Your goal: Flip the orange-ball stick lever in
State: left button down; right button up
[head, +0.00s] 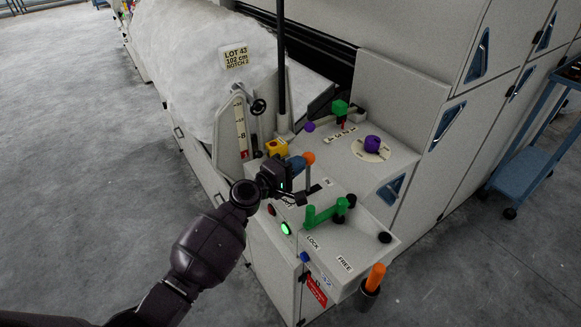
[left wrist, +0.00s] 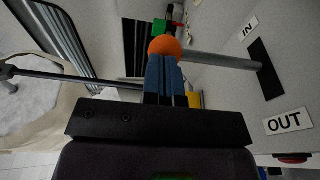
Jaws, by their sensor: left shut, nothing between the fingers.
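The orange ball (head: 309,158) tops a grey stick lever (head: 308,174) on the machine's control panel. In the left wrist view the orange ball (left wrist: 165,46) is just beyond my fingertips, and its stick (left wrist: 222,60) runs right into a dark slot (left wrist: 266,72). An IN label (left wrist: 248,28) is at the slot's upper end and an OUT label (left wrist: 288,122) at its lower end. My left gripper (head: 299,163) is shut and empty, its blue fingertips (left wrist: 164,75) against or very near the ball; I cannot tell if they touch. My right gripper is not in view.
A green handle (head: 322,214) stands close by on the panel, above LOCK and FREE labels. A yellow box (head: 276,147) is behind my gripper. An orange handle (head: 376,277) is at front right.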

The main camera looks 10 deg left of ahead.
pick_arm(q)
jog(key=s+d+b+x, duration=0.1)
jog(key=b+x, duration=0.2)
jog(key=x, duration=0.5)
jog(key=shift+w+d+r, duration=0.15)
jog(key=shift+w+d, duration=0.05)
jog(key=shift+d, duration=0.05)
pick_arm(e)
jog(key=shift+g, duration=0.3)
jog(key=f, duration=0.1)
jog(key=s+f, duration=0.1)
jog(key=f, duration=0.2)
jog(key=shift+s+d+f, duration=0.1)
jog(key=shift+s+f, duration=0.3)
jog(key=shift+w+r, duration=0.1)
pick_arm(q)
jog(key=shift+d, duration=0.15)
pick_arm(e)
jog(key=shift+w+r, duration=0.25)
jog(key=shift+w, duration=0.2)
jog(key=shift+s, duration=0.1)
